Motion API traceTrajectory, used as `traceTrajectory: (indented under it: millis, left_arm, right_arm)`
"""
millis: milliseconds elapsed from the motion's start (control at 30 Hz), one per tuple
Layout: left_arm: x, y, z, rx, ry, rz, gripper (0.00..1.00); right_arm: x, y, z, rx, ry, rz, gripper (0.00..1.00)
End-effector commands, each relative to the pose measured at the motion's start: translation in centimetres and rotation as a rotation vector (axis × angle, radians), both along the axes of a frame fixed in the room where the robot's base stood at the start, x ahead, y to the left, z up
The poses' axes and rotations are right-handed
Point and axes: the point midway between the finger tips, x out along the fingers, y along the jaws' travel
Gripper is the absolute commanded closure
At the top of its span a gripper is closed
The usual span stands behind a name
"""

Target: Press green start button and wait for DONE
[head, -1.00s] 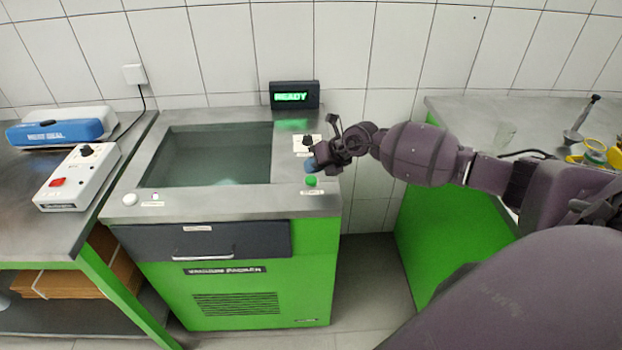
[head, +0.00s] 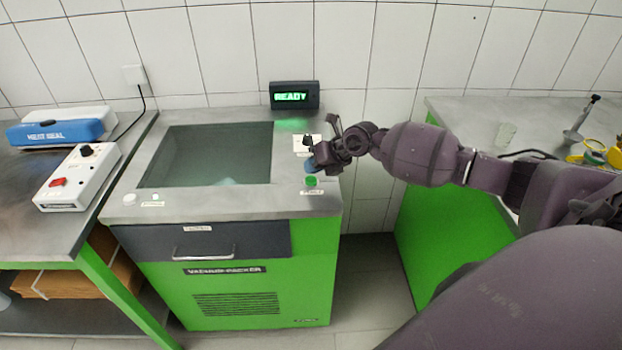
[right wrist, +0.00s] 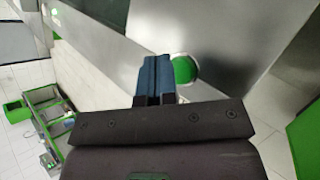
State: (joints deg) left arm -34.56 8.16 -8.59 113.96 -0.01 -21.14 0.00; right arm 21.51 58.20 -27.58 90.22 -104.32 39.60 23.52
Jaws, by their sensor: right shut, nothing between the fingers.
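The green start button (head: 311,181) sits on the right front of the metal top of the vacuum packer (head: 240,205). The display (head: 294,95) at the back of the packer reads READY in green. My right gripper (head: 311,165) is just behind the button, with its blue fingertips pointing down at the panel. In the right wrist view the shut fingers (right wrist: 154,75) hold nothing and lie beside the green button (right wrist: 184,69), which they partly overlap in the picture. I cannot tell whether they touch it. My left gripper is not in view.
A black knob (head: 308,139) stands on the panel behind my right gripper. The chamber (head: 215,155) is to its left. A blue and white heat sealer (head: 60,131) and a control box (head: 75,178) are on the left table. The right counter (head: 460,115) holds several small items.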

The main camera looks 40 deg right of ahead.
Motion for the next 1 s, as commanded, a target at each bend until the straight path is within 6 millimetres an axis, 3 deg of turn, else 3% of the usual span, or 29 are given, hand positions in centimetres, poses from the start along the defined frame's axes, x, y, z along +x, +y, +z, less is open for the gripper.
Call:
traceTrajectory:
  millis: [1000]
  left_arm:
    - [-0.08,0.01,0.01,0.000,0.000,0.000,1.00]
  right_arm:
    - [-0.01,0.00,-0.89,0.000,0.000,0.000,1.00]
